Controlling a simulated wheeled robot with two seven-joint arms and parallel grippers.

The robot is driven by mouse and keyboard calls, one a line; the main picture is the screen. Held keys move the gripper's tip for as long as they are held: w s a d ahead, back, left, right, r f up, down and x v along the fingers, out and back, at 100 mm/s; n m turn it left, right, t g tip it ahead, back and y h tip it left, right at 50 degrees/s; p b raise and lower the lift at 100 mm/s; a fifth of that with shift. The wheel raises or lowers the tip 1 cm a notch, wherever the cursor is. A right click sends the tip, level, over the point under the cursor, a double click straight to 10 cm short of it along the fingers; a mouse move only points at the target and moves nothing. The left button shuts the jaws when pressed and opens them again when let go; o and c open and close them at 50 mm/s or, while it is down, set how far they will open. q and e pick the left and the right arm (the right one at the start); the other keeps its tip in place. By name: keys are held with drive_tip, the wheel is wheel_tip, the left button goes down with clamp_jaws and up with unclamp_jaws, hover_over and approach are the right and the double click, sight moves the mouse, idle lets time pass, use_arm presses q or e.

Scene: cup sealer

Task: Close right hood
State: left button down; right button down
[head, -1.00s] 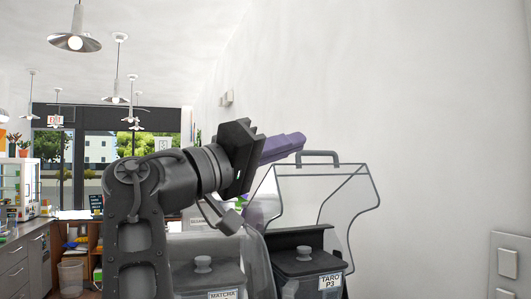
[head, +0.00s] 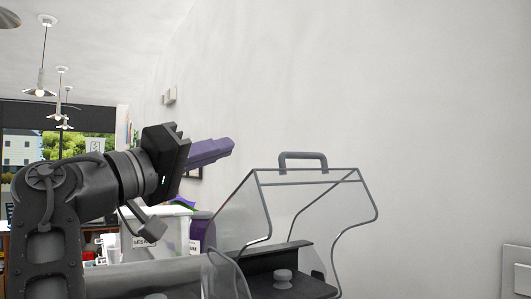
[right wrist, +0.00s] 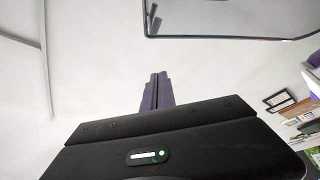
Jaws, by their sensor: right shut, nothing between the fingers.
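The right hood (head: 330,205) is a clear panel with dark edges and a grey handle (head: 303,156) on top. It stands raised over a dark container with a round knob (head: 283,278). My right gripper (head: 228,147) has purple fingers pressed together with nothing between them. It is to the left of the hood's handle and about level with it, apart from it in the picture. In the right wrist view the shut fingers (right wrist: 157,92) point up the picture, and the hood's dark edge (right wrist: 235,37) shows above and to the right. My left gripper is not in view.
A second clear cover (head: 225,275) and another knob (head: 154,296) are at the lower middle left. White and purple containers (head: 200,232) stand behind my right arm. A plain wall (head: 430,120) fills the right side, with a switch plate (head: 520,275) at its lower right.

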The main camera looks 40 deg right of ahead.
wheel_tip(320, 180, up, 3)
drive_tip(key=p, duration=0.1)
hover_over(268, 180)
drive_tip(key=w+d, duration=0.1)
drive_tip(key=w, duration=0.3)
drive_tip(key=shift+s+f, duration=0.1)
drive_tip(key=shift+s, duration=0.1)
drive_tip(key=shift+f, duration=0.3)
drive_tip(key=shift+s+a+f, duration=0.3)
drive_tip(key=shift+s, duration=0.15)
drive_tip(key=shift+s+f, duration=0.9)
drive_tip(key=shift+s, duration=0.05)
drive_tip(key=shift+f, duration=0.1)
